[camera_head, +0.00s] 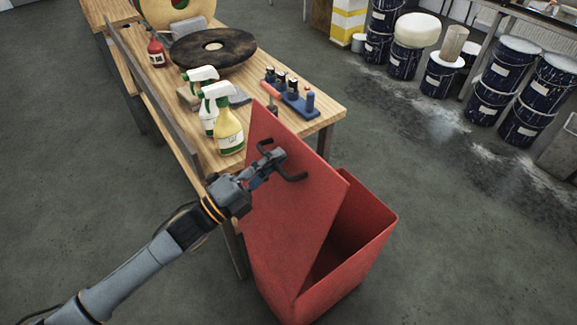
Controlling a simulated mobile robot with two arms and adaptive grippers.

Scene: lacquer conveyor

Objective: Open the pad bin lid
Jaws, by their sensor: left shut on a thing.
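The red pad bin (362,262) stands on the floor at the near end of the wooden table. Its red lid (290,222) is tilted up steeply, and part of the dark inside shows on the right. A dark curved handle (291,177) is on the lid's face. My left gripper (272,165) is shut on the handle, with its arm coming in from the lower left. The fingertips are partly hidden against the handle. My right gripper is not in view.
The wooden table (325,100) behind the bin holds spray bottles (230,133), a dark round pad (212,47), a blue rack (297,103) and a red bottle (156,52). Dark drums (485,105) line the far right. The floor right of the bin is clear.

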